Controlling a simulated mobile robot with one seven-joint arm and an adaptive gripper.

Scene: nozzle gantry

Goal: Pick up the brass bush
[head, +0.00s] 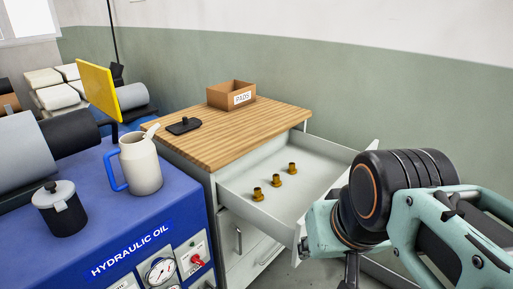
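Three small flanged brass bushes stand in the open drawer (318,165) of the wood-topped cabinet. They form a slanting row: a near one (257,194), a middle one (276,180) and a far one (292,168). They look alike and stand apart from each other. My arm fills the lower right of the head view, to the right of the drawer. Only a dark part of what seems to be my gripper (350,270) shows low in the picture, apart from the bushes. Its fingers are hidden or cut off, so its opening does not show.
The drawer's walls stand around the bushes. On the wooden top (215,142) are a cardboard box marked PADS (243,98) and a black item (184,125). At left, a blue hydraulic oil unit (85,210) carries a jug (141,165) and a lidded black pot (62,215).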

